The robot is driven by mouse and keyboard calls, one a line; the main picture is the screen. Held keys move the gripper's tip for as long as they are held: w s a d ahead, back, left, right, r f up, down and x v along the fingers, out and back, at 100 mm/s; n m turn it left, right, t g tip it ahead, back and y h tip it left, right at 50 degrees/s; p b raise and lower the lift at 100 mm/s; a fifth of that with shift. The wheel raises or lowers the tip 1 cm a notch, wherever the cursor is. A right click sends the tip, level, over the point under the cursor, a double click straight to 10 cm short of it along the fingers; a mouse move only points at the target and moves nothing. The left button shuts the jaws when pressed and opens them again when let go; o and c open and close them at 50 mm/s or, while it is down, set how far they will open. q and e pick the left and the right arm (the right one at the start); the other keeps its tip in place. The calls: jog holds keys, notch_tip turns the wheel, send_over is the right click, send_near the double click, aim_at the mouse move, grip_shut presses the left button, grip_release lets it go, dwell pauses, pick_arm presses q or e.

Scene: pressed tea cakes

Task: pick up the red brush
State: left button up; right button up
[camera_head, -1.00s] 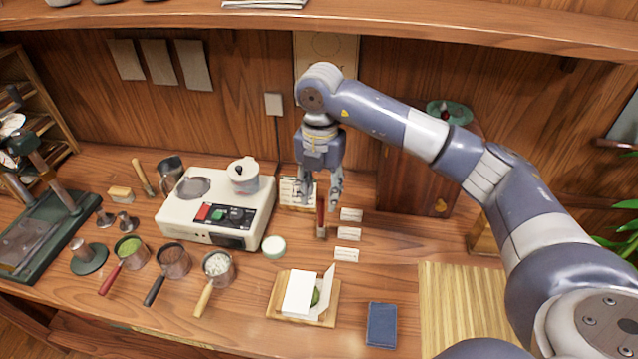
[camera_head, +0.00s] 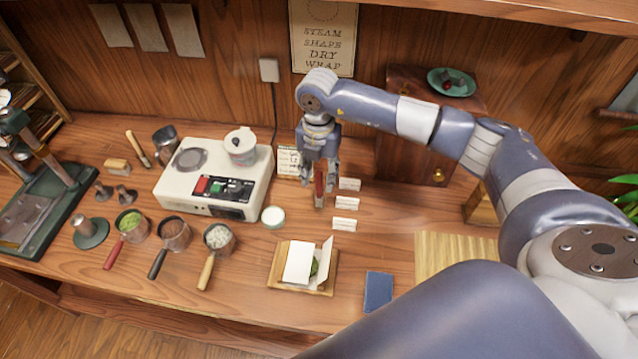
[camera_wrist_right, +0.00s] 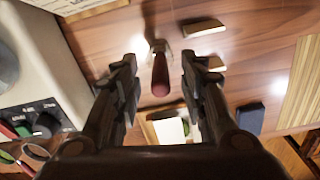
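The red brush (camera_head: 320,184) stands upright on the counter, to the right of the white machine. In the right wrist view its rounded red handle (camera_wrist_right: 160,77) points towards the camera, and its pale lower end is beyond. My right gripper (camera_head: 318,177) points down at the brush, with its fingers around the upper handle in the head view. The wrist view shows the gripper (camera_wrist_right: 159,68) open, one finger on each side of the handle, with clear gaps. My left gripper is not in view.
Small white cards (camera_head: 348,203) stand close to the right of the brush. The white machine (camera_head: 180,204) is to the left, and a small round white-topped tin (camera_head: 273,217) is front left. A wooden tray (camera_head: 325,286) and blue booklet (camera_head: 378,291) lie in front.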

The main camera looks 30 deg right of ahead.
aim_at(319, 190)
jog(key=shift+f, duration=1.15)
grip_shut()
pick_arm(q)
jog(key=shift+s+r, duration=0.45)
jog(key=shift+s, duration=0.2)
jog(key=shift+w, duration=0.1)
